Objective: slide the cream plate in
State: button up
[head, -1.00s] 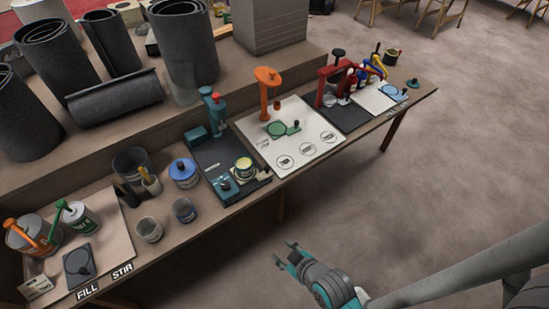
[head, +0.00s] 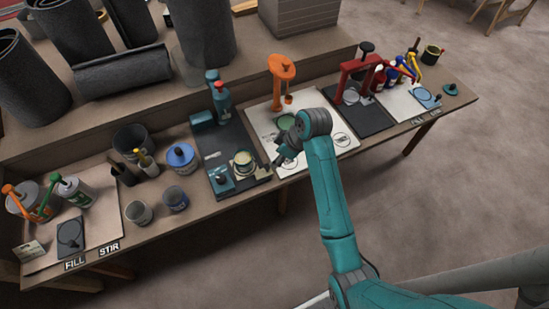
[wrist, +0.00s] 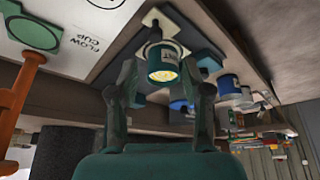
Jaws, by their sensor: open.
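A cream plate (wrist: 151,17) with a dark knob shows at the top of the wrist view, beside a teal can (wrist: 162,62) with a pale yellow top. In the head view the can (head: 243,160) stands on a dark base board (head: 213,148), near its front right. The plate is mostly hidden there by the can and my gripper. My gripper (head: 277,160) is just right of the can, above the bench's front part. In the wrist view its fingers (wrist: 168,85) are apart with nothing held between them; the can shows beyond them. I cannot tell whether a finger touches the plate.
A teal post (head: 211,95) stands at the back of the dark board. A white board with an orange stand (head: 283,75) is to its right, partly behind my arm. A blue-lidded can (head: 180,157) and cups (head: 138,212) stand left. Open floor lies in front.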

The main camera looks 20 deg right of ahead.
aim_at(267, 165)
jog(key=x, duration=1)
jog(key=shift+w+d, duration=0.25)
jog(key=shift+w, duration=0.1)
grip_shut()
